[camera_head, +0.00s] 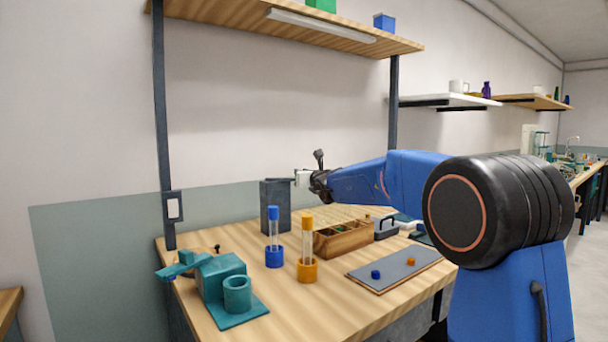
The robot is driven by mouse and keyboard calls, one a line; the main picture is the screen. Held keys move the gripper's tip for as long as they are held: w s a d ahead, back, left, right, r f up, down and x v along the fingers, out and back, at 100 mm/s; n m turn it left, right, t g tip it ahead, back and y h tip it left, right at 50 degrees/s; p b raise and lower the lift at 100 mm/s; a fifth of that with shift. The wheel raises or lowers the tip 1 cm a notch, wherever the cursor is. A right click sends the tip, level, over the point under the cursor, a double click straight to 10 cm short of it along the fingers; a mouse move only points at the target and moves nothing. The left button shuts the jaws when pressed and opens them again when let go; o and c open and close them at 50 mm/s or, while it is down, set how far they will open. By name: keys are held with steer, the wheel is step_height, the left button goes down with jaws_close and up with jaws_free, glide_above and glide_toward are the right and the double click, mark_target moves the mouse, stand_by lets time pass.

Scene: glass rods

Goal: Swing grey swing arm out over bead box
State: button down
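A dark grey block-like post (275,208) stands at the back of the bench. A thin grey bar (281,180), seemingly the swing arm, lies along its top and points right toward my gripper. My gripper (310,179) is at the height of that bar, just right of the post. A small whitish piece (302,178) sits at the gripper's tip. I cannot tell whether the gripper holds it or whether it belongs to the bar. The wooden bead box (342,243), with compartments, sits on the bench below and to the right of the gripper.
Glass rods stand in a blue holder (274,258) and an orange holder (307,270) in front of the post. A teal fixture (222,285) is at front left. A grey tray (397,270) with blue and orange pieces lies right. A shelf (290,30) hangs above.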

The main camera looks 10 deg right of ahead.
steer(key=shift+s, duration=0.1)
stand_by(0.5)
steer(key=c, duration=1.7)
jaws_free()
steer(key=shift+r, duration=0.1)
steer(key=shift+o, duration=0.2)
steer(key=shift+s, duration=0.15)
steer(key=s+d, duration=0.2)
steer(key=s, duration=1.5)
steer(key=shift+d, duration=0.4)
steer(key=shift+c, duration=0.4)
